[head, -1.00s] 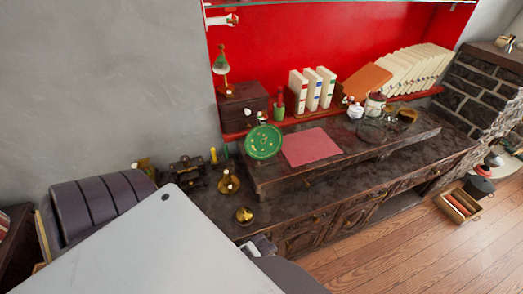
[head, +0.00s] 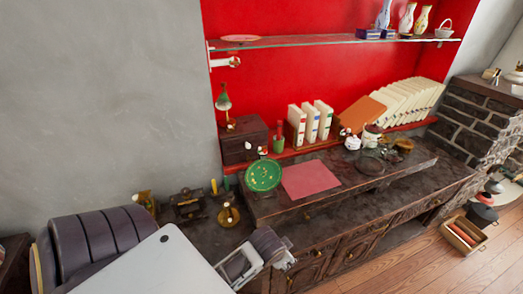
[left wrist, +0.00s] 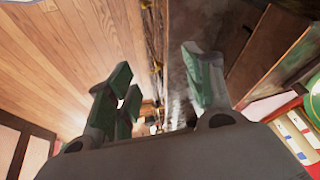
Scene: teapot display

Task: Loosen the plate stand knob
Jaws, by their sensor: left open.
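The green plate (head: 263,175) with a light pattern stands tilted up at the left end of the raised dark shelf on the cabinet. Its stand is mostly hidden behind it, and I cannot make out the knob. My left gripper (head: 284,258) is in front of the cabinet's near edge, below and apart from the plate. In the left wrist view its green-padded fingers (left wrist: 158,75) are spread with nothing between them. A green rounded shape at that view's right edge may be the plate, but I cannot tell. My right gripper is not in view.
A red mat (head: 311,178) lies right of the plate. A brass candle holder (head: 229,214) stands to its left on the dark cabinet (head: 320,243). White books (head: 311,122) and a dark box (head: 243,140) stand behind. A glass shelf (head: 330,41) hangs above.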

